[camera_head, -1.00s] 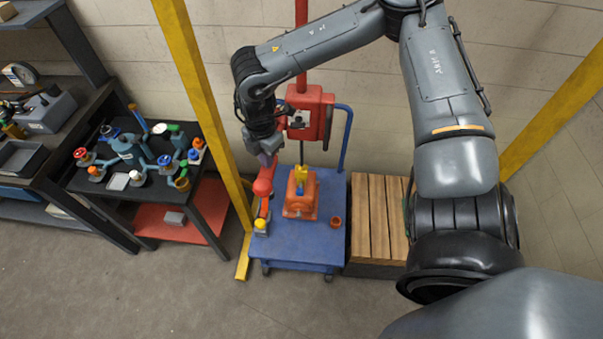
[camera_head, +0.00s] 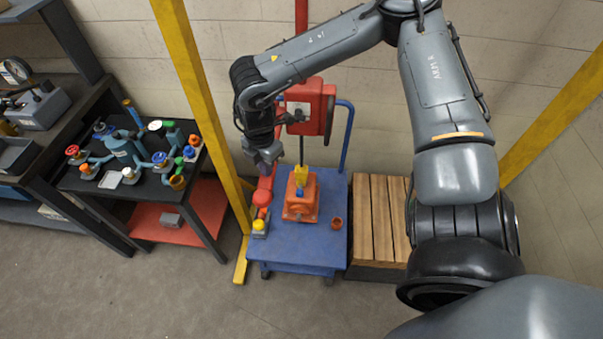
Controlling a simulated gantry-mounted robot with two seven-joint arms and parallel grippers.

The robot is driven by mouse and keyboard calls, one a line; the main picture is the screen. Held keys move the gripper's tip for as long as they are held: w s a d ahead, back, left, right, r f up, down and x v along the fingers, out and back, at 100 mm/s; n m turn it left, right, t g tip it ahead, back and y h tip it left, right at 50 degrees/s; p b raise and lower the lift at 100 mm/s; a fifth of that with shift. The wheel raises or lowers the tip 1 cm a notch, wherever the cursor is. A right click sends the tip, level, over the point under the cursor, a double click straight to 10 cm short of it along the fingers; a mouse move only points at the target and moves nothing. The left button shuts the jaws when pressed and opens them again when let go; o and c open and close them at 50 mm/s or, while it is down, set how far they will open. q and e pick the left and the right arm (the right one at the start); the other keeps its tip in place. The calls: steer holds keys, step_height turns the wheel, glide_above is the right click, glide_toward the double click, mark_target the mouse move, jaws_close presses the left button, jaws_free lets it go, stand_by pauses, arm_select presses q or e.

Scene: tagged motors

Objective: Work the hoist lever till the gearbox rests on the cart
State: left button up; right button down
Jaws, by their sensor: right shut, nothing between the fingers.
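The orange gearbox (camera_head: 300,207) is at the middle of the blue cart (camera_head: 315,252), under the yellow hook (camera_head: 301,175) and a dark hoist line. I cannot tell from above whether it touches the cart top. The red hoist (camera_head: 321,106) is on a red post behind the cart. A red lever with a rounded red end (camera_head: 261,197) shows at the cart's left side. My right gripper (camera_head: 266,164) is shut and empty, just above the lever; contact is unclear. My left gripper is not in view.
A yellow post (camera_head: 191,75) stands close left of the cart. A dark bench (camera_head: 75,184) with valves and pipes is further left. A wooden pallet (camera_head: 372,218) lies to the right. A small red cup (camera_head: 337,223) sits on the cart. The front floor is clear.

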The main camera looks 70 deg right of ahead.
mark_target(268, 179)
steer(key=shift+f, duration=0.1)
stand_by(0.3)
step_height(268, 179, down, 4)
steer(key=b, duration=0.3)
steer(key=shift+b, duration=0.35)
steer(key=shift+f+b, duration=0.65)
steer(key=shift+b, duration=0.1)
steer(key=shift+f, duration=0.1)
steer(key=shift+f, duration=0.1)
